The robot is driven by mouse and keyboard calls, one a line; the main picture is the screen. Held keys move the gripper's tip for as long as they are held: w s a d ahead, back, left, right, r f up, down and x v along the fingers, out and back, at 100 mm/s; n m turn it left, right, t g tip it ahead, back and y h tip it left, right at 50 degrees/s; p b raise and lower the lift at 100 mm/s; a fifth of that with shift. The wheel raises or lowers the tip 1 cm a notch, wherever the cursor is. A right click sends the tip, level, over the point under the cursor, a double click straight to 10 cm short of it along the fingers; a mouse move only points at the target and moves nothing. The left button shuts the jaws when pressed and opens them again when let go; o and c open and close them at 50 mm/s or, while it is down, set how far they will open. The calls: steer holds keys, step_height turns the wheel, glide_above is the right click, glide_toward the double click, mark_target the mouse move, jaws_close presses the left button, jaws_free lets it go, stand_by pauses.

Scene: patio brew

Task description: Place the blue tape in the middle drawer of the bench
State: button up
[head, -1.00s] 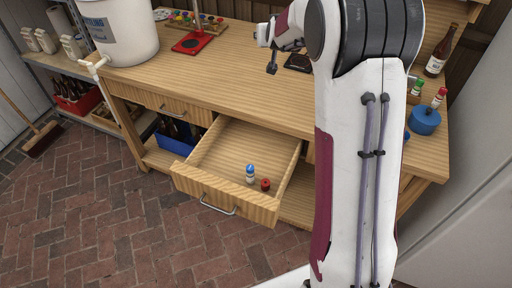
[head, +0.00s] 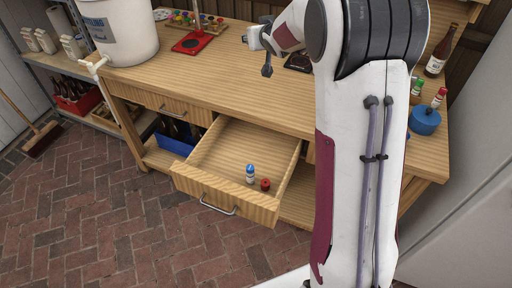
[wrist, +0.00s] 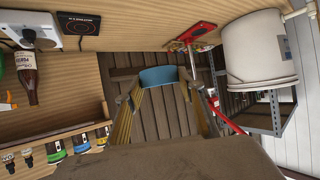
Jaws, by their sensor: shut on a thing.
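My gripper (wrist: 160,88) is shut on the blue tape (wrist: 158,76), which shows between its fingertips in the wrist view. The tape is held up in the air, against a backdrop of dark wooden boards. Inside the drawer are a small blue-capped bottle (head: 250,174) and a small red item (head: 265,184), both towards the front right. Much of the drawer floor is bare.
A closed drawer (head: 168,107) is to the left. A white bucket (head: 118,35) and a red stand (head: 192,42) are on the bench top. A blue lidded pot (head: 424,120) and a brown bottle (head: 440,52) stand at the right. The bench's front middle is clear.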

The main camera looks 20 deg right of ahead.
steer(key=shift+s+a+n+y, duration=0.2)
steer(key=shift+a+n+y, duration=0.2)
steer(key=shift+a, duration=0.6)
steer(key=s+a+f+n+y, duration=0.2)
steer(key=s+a+n+y, duration=0.2)
steer(key=a, duration=0.6)
steer(key=n+g+y, duration=0.2)
steer(key=n+y, duration=0.2)
glide_above(215, 168)
step_height(215, 168, down, 5)
step_height(215, 168, down, 17)
steer(key=shift+f, duration=0.1)
steer(key=shift+f, duration=2.85)
steer(key=shift+f, duration=0.1)
steer(key=shift+s+f, duration=0.1)
steer(key=shift+f, duration=1.9)
